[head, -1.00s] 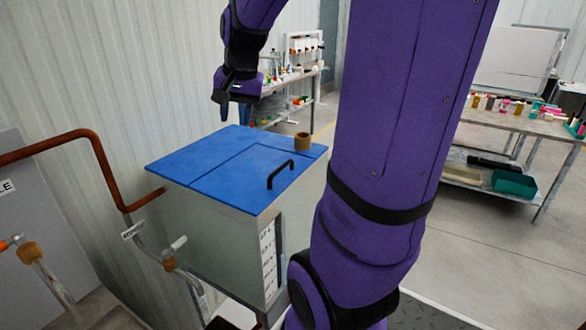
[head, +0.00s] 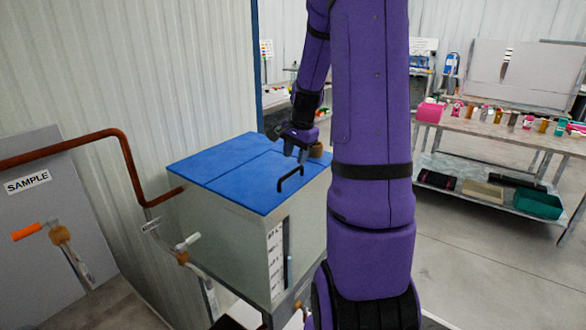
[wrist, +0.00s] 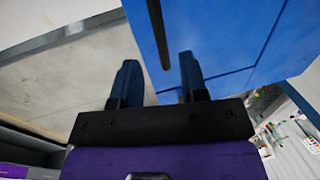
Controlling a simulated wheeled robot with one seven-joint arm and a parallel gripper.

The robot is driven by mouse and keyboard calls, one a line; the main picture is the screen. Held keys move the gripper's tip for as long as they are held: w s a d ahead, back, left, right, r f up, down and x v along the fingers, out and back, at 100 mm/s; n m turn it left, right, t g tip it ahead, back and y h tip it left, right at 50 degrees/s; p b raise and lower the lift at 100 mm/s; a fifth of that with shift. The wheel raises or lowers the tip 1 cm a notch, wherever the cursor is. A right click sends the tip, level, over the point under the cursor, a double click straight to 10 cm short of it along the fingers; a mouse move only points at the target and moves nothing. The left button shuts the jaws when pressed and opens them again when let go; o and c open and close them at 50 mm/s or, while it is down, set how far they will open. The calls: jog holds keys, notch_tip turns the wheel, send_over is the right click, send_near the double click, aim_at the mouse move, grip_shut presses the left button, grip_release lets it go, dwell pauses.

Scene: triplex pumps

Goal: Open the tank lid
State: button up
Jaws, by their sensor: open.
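The tank (head: 222,232) is a pale grey-green box with a blue top. The blue lid (head: 243,189) lies flat and closed, with a black bar handle (head: 290,179) near its right front edge. My gripper (head: 295,157) is open and points down just above and behind the handle in the head view. In the wrist view, my gripper (wrist: 160,75) shows two separate fingers with nothing between them. The handle (wrist: 158,32) runs ahead of the gap between the fingertips, in front of the blue lid (wrist: 220,35). Contact with the handle cannot be made out.
A brown cylinder (head: 316,150) sits at the tank's back right corner. A rusty pipe (head: 128,170) and a valve (head: 184,250) lie left of the tank. A workbench (head: 500,130) with bottles stands at the right. Open floor (head: 460,255) lies right of my arm.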

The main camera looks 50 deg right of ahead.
aim_at(292, 171)
jog(key=shift+w+f, duration=0.2)
jog(key=shift+f, duration=0.6)
jog(key=shift+w+f, duration=0.15)
jog(key=shift+f, duration=0.7)
jog(key=shift+w+f, duration=0.2)
jog(key=shift+f, duration=0.6)
grip_shut()
